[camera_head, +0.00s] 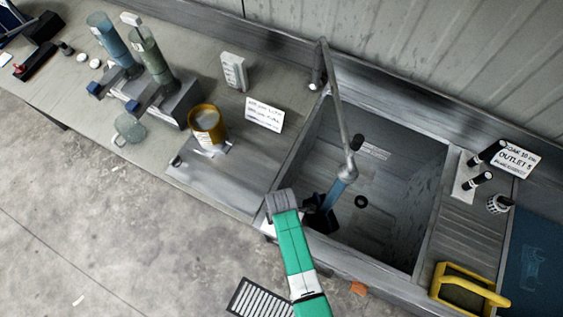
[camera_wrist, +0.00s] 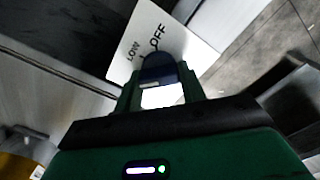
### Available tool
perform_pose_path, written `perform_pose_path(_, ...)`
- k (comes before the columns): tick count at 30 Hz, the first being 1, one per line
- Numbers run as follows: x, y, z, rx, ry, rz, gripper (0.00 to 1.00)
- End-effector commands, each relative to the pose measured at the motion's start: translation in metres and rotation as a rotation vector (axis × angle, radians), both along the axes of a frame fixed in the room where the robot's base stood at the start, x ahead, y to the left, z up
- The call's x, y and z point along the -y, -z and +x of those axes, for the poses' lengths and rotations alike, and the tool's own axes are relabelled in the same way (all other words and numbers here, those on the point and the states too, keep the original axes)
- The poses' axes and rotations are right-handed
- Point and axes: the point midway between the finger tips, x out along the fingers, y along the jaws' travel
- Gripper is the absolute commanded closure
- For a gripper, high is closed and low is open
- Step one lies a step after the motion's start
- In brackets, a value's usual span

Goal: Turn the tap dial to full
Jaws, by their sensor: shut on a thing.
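The tap dial (camera_wrist: 154,68) is a dark blue-black knob in the wrist view, set on a white plate (camera_wrist: 188,32) marked OFF and LOW. My gripper (camera_wrist: 158,88) is shut on this dial, with a green finger at each side. The OFF and LOW marks show just beyond the dial's far end; no full mark is visible. The exact setting is hard to read. In the head view my green arm reaches the sink's front left corner and hides the dial.
The grey sink (camera_head: 395,225) is a deep basin right of my arm. A yellow-handled item (camera_head: 468,286) lies at right.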

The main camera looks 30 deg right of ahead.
Motion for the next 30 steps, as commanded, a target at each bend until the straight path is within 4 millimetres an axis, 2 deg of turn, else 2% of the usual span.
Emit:
perform_pose_path(9,-0.0002,-0.0012,0.0004,0.001,-0.082,0.001,0.83)
perform_pose_path(23,-0.0002,-0.0012,0.0004,0.001,-0.094,0.000,0.83)
perform_pose_path(24,-0.0002,-0.0012,0.0004,0.001,-0.094,0.000,0.56)
perform_pose_path(27,-0.0002,-0.0010,0.0004,0.001,-0.093,0.000,0.38)
perform_pose_path(30,-0.0002,-0.0008,0.0001,0.000,-0.092,0.000,0.38)
